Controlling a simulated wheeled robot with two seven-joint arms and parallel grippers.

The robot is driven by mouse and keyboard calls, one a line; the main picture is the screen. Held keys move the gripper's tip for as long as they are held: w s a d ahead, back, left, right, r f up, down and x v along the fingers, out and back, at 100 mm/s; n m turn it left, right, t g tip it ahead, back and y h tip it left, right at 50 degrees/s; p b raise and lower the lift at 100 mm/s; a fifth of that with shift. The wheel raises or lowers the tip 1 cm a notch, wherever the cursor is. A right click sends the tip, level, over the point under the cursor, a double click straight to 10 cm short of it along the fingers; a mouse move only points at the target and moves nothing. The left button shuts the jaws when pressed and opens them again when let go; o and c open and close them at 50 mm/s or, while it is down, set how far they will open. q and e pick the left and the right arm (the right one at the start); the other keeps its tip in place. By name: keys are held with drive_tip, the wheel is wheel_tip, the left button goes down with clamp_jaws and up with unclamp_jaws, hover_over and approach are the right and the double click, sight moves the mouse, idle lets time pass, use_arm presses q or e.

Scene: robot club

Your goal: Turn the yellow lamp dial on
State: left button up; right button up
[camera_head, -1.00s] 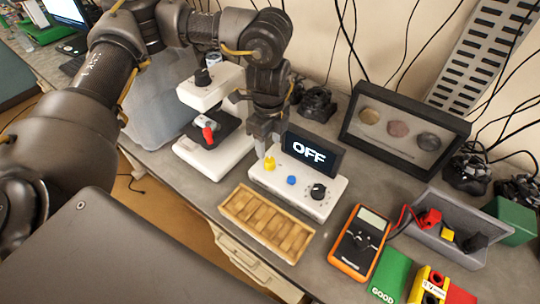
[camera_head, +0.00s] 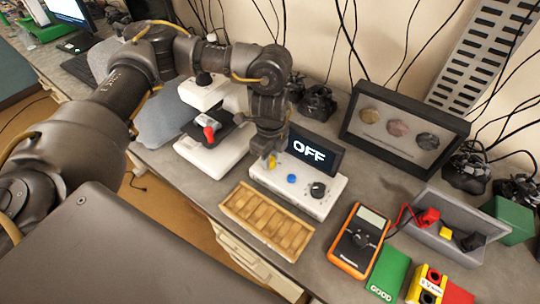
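The yellow lamp dial (camera_head: 271,161) stands at the left end of a white control box (camera_head: 305,199) on the grey bench. A blue button (camera_head: 291,179) and a black knob (camera_head: 317,190) are on the same box. Its dark screen (camera_head: 312,150) reads OFF. My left gripper (camera_head: 266,156) points down right at the yellow dial and partly covers it. I cannot tell whether its fingers touch the dial or how far apart they are. My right gripper is not in view.
A white microscope (camera_head: 213,137) stands left of the box. A wooden tray (camera_head: 266,222) lies in front of it. An orange multimeter (camera_head: 357,241) and a grey bin (camera_head: 449,229) are to the right. A framed display (camera_head: 402,130) stands behind.

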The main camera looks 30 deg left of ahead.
use_arm(q)
drive_tip(key=c, duration=0.3)
drive_tip(key=m, duration=0.3)
drive_tip(key=shift+m, duration=0.4)
drive_tip(key=m, duration=0.4)
drive_tip(key=shift+m, duration=0.3)
drive_tip(key=m, duration=0.5)
drive_tip(key=shift+m+b, duration=0.7)
drive_tip(key=shift+m, duration=1.6)
